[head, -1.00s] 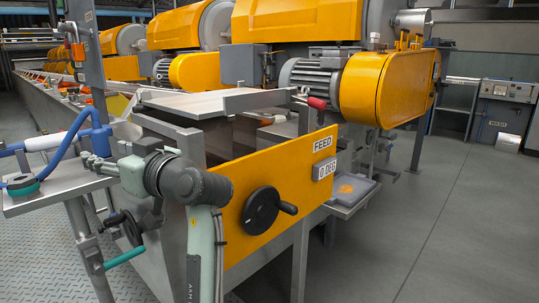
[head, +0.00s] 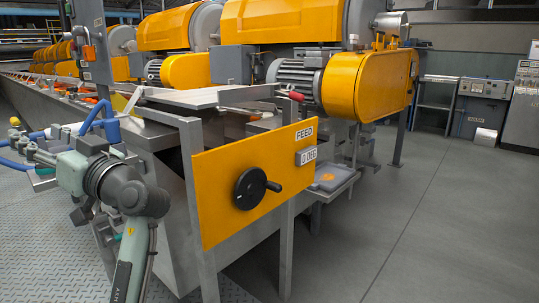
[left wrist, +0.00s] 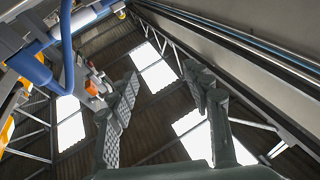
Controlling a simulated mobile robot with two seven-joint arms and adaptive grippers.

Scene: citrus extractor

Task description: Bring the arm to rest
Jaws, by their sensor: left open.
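My left arm stands at the left of the head view, its wrist beside the yellow feed panel (head: 215,190). My left gripper (left wrist: 161,82) is open and empty in the left wrist view. Its two dark padded fingers point up, with the roof behind them. My right gripper is in neither view.
A black handwheel (head: 252,188) sits on the panel. A small tray (head: 335,180) juts out at its right. Blue hose (head: 100,122) and a side shelf are close to my left arm. Grey floor (head: 430,220) at the right is clear.

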